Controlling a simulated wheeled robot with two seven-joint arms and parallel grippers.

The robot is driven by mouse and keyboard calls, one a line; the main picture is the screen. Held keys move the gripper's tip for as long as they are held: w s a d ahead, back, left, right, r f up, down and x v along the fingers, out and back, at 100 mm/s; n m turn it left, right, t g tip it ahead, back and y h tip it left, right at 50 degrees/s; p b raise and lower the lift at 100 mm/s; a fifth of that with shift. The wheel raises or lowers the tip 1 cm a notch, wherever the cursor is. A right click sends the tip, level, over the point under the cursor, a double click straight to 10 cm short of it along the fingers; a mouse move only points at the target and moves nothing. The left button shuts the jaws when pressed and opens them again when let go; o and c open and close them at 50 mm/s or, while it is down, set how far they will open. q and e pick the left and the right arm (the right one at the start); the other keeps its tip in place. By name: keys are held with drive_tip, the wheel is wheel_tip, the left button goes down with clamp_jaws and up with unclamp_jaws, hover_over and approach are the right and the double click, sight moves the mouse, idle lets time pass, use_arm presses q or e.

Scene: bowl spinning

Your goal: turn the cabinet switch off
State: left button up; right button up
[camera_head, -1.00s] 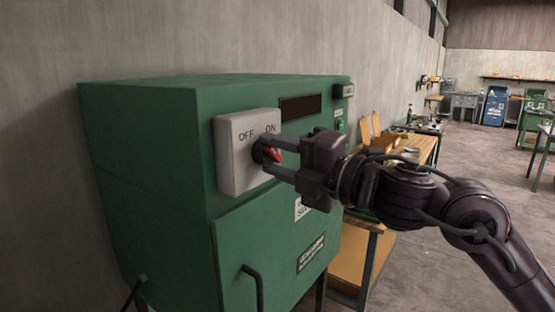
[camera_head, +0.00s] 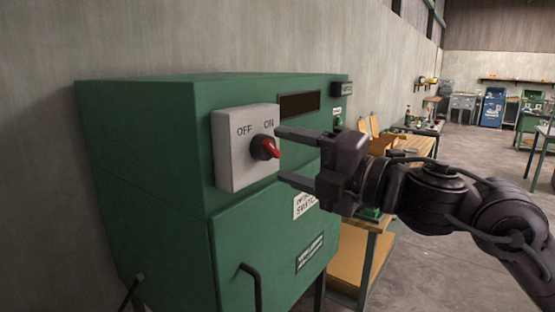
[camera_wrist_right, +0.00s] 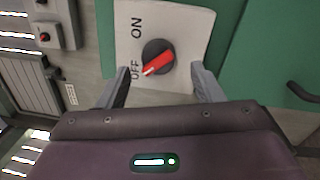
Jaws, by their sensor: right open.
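The green cabinet (camera_head: 150,150) carries a light switch plate (camera_head: 232,165) marked OFF and ON. A round black knob with a red handle (camera_head: 266,148) sits on the plate. In the wrist view the red handle (camera_wrist_right: 157,64) lies slantwise, with its white-marked end toward the word OFF. My right gripper (camera_head: 281,155) is open and empty, its fingers pointing at the plate from the right. In the wrist view its fingers (camera_wrist_right: 162,72) stand on either side of the knob, apart from it. My left gripper is out of view.
A door handle (camera_head: 252,285) sticks out low on the cabinet front. A wooden workbench (camera_head: 410,148) stands behind my right arm. A concrete wall (camera_head: 60,45) rises behind the cabinet. Open floor (camera_head: 420,280) lies to the right.

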drive_tip(key=b+v, duration=0.1)
drive_tip(key=v, duration=0.3)
drive_tip(key=shift+s+d, duration=0.2)
drive_tip(key=shift+w+f, duration=0.1)
